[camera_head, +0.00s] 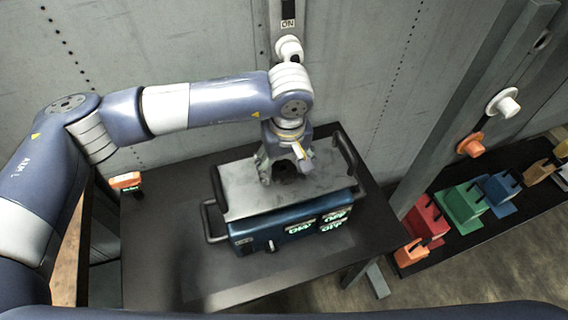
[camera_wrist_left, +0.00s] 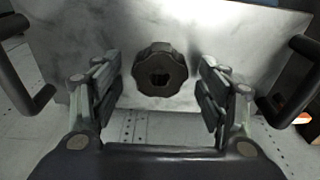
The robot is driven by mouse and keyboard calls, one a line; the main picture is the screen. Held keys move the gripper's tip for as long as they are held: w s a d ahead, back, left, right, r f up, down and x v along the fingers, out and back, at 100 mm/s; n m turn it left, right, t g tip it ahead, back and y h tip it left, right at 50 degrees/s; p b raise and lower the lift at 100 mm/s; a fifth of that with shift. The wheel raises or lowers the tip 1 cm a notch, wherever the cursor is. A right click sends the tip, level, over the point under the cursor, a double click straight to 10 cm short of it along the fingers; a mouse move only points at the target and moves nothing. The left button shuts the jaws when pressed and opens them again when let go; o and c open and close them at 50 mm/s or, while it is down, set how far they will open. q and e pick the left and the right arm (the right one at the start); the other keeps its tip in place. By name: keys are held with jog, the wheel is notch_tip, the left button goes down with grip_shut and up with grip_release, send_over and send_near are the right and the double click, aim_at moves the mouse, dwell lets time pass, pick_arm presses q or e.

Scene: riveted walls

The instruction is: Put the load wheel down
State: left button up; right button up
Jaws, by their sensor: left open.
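The load wheel, a black lobed knob (camera_wrist_left: 160,72) with a dark hole in its middle, shows in the left wrist view against the pale metal top of a blue device (camera_head: 258,238). My left gripper (camera_head: 285,173) points down over that top in the head view. Its fingers are open, one on each side of the wheel, with a visible gap on both sides in the left wrist view. In the head view the gripper mostly hides the wheel. Whether the wheel touches the top is hard to tell. My right gripper is not in view.
The device has black side handles and lit displays and stands on a dark table (camera_head: 160,245). A small orange item (camera_head: 126,181) sits at the table's left edge. A shelf at right holds coloured blocks, including a green one (camera_head: 464,205). A riveted wall stands close behind.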

aim_at(286, 173)
pick_arm(q)
jog(key=shift+r, duration=0.55)
notch_tip(286, 173, up, 11)
jog(key=s+b, duration=0.1)
jog(key=b, duration=0.1)
jog(key=shift+s+d, duration=0.2)
jog(key=shift+d, duration=0.05)
